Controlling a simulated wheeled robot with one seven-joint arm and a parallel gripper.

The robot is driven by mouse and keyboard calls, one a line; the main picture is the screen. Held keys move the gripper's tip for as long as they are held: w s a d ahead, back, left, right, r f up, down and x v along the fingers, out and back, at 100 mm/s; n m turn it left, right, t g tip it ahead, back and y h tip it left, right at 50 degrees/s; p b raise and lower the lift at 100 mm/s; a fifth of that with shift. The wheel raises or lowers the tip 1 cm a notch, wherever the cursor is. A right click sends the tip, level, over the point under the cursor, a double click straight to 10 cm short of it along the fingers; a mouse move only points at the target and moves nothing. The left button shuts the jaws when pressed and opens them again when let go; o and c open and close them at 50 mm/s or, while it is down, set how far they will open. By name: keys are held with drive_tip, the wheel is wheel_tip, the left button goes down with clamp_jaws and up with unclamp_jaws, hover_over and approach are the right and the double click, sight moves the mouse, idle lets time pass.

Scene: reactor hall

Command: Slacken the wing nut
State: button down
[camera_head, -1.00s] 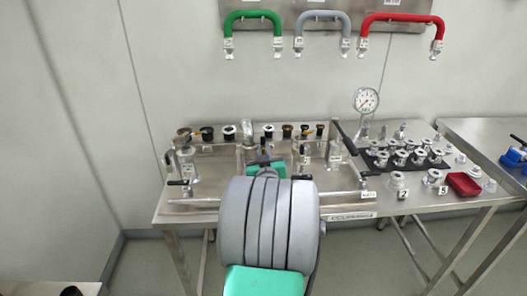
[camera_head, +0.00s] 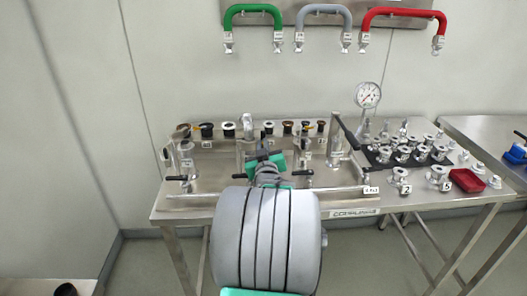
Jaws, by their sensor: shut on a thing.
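My arm reaches up the middle of the camera_head view to a steel bench rig. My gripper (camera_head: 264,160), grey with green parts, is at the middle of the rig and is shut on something. The wing nut itself is too small or hidden by the gripper to make out, and so are the fingertips. The rig has upright steel fittings, including one left of the gripper (camera_head: 245,145) and one right of it (camera_head: 303,150). A horizontal steel pipe (camera_head: 335,191) runs along the front.
A row of dark, white and amber caps (camera_head: 228,130) stands behind the rig. A pressure gauge (camera_head: 368,95) rises at the right. Flanged fittings stand on a black mat (camera_head: 375,158), near a red tray (camera_head: 467,181). Green, grey and red hoses (camera_head: 400,13) hang on the wall.

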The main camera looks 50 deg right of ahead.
drive_tip(key=c, duration=1.8)
unclamp_jaws()
drive_tip(key=shift+c, duration=0.2)
drive_tip(key=b+v, duration=0.1)
drive_tip(key=v, duration=0.7)
drive_tip(key=shift+o, duration=0.4)
